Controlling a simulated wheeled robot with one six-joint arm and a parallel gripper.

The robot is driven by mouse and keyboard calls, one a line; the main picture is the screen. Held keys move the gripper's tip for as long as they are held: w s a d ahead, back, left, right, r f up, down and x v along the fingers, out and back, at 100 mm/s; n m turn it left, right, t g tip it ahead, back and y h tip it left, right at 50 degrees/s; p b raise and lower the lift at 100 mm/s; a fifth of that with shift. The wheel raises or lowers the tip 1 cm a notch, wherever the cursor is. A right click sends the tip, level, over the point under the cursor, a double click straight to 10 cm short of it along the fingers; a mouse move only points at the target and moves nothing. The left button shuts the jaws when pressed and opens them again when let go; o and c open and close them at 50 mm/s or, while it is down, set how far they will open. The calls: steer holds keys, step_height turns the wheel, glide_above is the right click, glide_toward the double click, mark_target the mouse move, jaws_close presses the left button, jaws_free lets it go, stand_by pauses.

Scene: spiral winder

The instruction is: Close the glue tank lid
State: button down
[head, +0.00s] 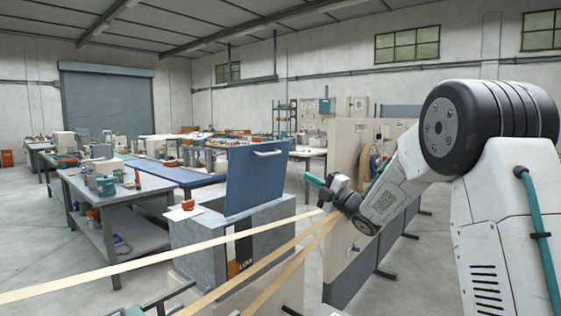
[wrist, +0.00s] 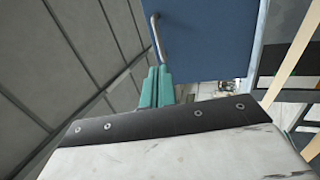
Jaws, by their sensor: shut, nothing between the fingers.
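The glue tank (head: 212,226) is a grey box left of the middle in the head view. Its blue lid (head: 256,180) stands open, roughly upright, with a pale bar handle (head: 267,152) near its top edge. My gripper (head: 313,182) has teal fingers and is to the right of the lid, apart from it in the head view. In the wrist view the teal fingers (wrist: 155,88) are together and empty. The blue lid (wrist: 205,40) fills the upper middle there, with its handle (wrist: 157,38) just above the fingertips. I cannot tell whether they touch.
Tan strips (head: 150,250) run across the front of the tank. A red object (head: 187,204) sits on the tank's left top edge. A grey workbench (head: 110,200) stands to the left. A beige panel (head: 347,150) stands behind my arm. Open floor (head: 45,245) lies at the left.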

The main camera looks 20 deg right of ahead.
steer(key=x, duration=1.4)
steer(key=shift+s+a+n+y, duration=0.2)
steer(key=shift+n+y, duration=0.2)
